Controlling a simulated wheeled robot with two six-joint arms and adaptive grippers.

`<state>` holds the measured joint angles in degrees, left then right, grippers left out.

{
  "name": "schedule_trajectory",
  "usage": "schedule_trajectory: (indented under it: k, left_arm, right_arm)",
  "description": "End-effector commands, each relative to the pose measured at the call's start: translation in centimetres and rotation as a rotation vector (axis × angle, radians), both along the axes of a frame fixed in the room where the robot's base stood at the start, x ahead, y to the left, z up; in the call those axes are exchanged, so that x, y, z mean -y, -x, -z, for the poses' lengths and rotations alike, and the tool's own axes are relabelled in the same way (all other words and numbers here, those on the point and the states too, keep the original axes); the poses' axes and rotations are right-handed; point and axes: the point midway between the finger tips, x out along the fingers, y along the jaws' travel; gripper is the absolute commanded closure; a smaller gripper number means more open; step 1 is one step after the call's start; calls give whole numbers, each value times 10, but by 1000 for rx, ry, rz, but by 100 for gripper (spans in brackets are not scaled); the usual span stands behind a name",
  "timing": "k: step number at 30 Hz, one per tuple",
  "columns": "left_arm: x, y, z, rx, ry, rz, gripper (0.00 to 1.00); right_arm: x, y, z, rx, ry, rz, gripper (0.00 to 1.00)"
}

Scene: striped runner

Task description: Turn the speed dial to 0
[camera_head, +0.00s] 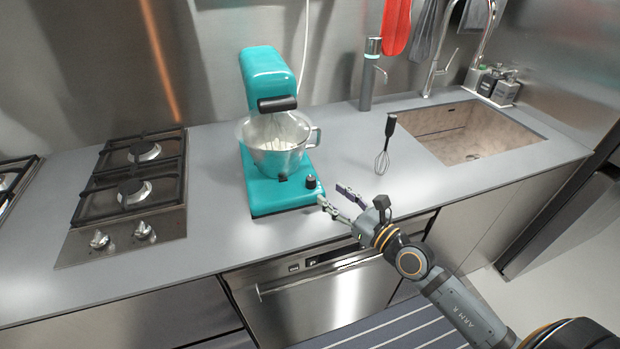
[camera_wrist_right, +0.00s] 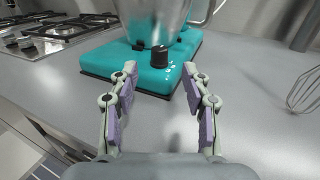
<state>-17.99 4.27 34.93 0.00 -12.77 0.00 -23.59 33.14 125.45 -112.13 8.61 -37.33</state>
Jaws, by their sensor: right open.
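The black speed dial (camera_head: 311,182) is at the right front corner of the base. In the right wrist view the dial (camera_wrist_right: 159,56) sits ahead of the fingers, with small white marks beside it. My right gripper (camera_head: 334,198) is open and empty, just to the right of the dial and apart from it. In the right wrist view the open fingers (camera_wrist_right: 160,80) spread either side of the dial's line. My left gripper is not in view.
A gas hob (camera_head: 135,192) is left of the mixer. A grey-teal bottle (camera_head: 369,80) is at the back. The counter (camera_head: 220,245) is clear in front of the mixer, above an oven (camera_head: 315,285).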

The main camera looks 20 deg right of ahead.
Motion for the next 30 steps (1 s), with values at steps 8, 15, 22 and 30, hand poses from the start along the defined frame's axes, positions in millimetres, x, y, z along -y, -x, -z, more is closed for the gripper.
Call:
schedule_trajectory:
  k: [8,15,22,30]
  left_arm:
    - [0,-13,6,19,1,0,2]
    - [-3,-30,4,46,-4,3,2]
    - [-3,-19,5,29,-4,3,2]
    - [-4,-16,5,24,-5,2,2]
  right_arm:
    - [-21,-49,-2,4,-9,2,52]
    - [-34,-76,-1,0,-3,-1,52]
    - [-36,-79,-1,0,-1,-2,52]
    - [-36,-79,-1,0,-1,-2,76]
